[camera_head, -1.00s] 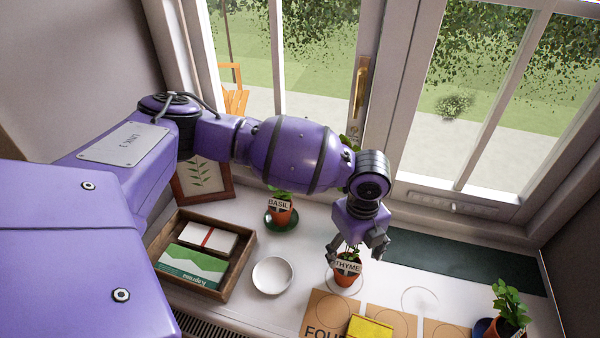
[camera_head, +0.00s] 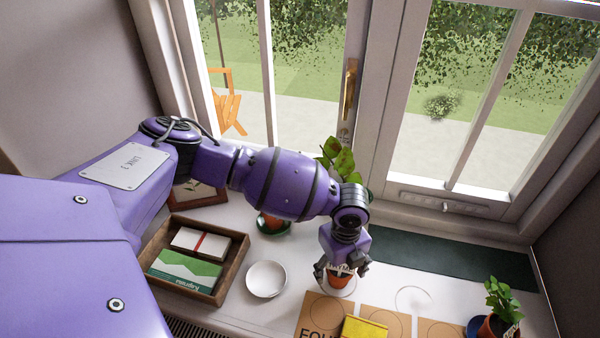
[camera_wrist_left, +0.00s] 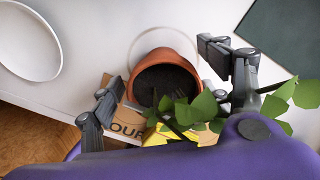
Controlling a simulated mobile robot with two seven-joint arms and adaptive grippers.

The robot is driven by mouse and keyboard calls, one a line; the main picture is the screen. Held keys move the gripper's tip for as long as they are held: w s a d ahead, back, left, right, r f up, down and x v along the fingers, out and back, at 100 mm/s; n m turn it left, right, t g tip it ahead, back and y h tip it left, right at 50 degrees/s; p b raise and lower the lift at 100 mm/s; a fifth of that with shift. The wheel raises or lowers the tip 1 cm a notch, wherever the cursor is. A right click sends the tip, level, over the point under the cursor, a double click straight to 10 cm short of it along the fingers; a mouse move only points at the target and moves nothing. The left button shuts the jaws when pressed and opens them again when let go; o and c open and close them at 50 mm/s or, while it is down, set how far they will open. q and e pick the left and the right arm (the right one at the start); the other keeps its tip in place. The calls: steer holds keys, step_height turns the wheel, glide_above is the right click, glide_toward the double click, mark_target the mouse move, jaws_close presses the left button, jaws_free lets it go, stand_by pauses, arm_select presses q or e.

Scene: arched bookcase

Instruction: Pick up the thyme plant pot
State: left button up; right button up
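The thyme plant pot (camera_head: 340,281) is a small terracotta pot with a white label, standing upright on the white windowsill. Its label and leaves are partly hidden by my left gripper (camera_head: 341,268), which points down at it from above. The gripper's fingers are apart, one on each side of the plant. In the left wrist view the pot (camera_wrist_left: 165,78) shows dark soil and green leaves between the spread fingers. I cannot tell whether a finger touches it. My right gripper is out of view.
A white bowl (camera_head: 266,280) and a wooden tray (camera_head: 235,268) stand to the left. A yellow block (camera_head: 364,328) and brown cards (camera_head: 318,309) lie in front. A potted plant (camera_head: 498,309) stands far right. The basil pot (camera_head: 270,222) is behind my arm; a dark green mat (camera_head: 450,257) lies right.

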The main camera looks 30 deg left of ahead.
arm_select(q)
steer(key=c, duration=1.1)
steer(key=shift+w+r, duration=0.1)
steer(key=shift+c, duration=0.8)
steer(key=shift+r, duration=0.1)
